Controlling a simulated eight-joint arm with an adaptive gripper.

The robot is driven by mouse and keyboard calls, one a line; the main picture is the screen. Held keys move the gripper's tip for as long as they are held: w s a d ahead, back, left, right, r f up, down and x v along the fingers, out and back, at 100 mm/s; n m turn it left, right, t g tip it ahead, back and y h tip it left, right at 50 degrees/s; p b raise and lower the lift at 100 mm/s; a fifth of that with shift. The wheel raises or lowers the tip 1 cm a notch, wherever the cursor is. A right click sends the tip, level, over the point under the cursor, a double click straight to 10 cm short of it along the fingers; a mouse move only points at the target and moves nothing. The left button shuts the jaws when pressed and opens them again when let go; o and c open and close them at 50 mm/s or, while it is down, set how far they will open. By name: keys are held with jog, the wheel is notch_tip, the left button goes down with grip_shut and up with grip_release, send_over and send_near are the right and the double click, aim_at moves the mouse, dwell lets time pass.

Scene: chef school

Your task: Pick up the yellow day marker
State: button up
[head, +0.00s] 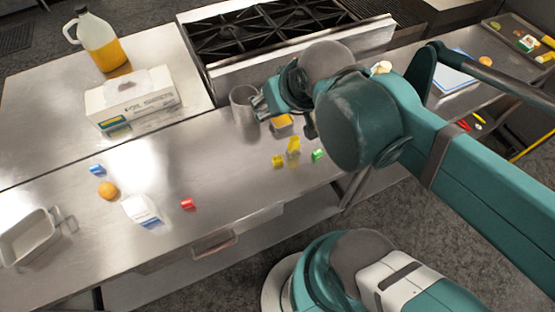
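Two small yellow pieces lie on the steel counter in the head view, below my arm. One is a small yellow block (278,160); the other is a taller yellow piece (294,145) just up and right of it. I cannot tell for sure which is the day marker. My gripper (260,106) is above and left of both, apart from them, close beside a grey metal cup (241,98). Its fingers are small and partly hidden, so I cannot tell whether they are open.
A green piece (318,154) lies right of the yellow ones. A yellow-orange container (282,121) stands under my arm. Red (187,203) and blue (97,169) pieces, an orange ball (108,190) and a white carton (141,210) lie left. A glove box (132,98) stands behind.

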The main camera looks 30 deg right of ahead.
jog(key=c, duration=0.5)
jog(key=shift+o, duration=0.2)
jog(key=shift+f, duration=0.15)
jog(key=shift+w+d+f+n+g+b, duration=0.45)
jog(key=shift+f+n+g, duration=0.75)
jog(key=shift+f+n, duration=2.05)
jog(key=shift+w+d+f+n+g+b, duration=0.15)
jog(key=shift+d+f+n+g+b, duration=0.8)
jog(key=shift+f+n, duration=2.3)
jog(key=shift+w+d+f+n+g+b, duration=0.25)
jog(key=shift+f+n+g, duration=1.45)
jog(key=shift+f, duration=2.8)
jog(key=shift+a+t, duration=0.1)
jog(key=shift+t, duration=0.15)
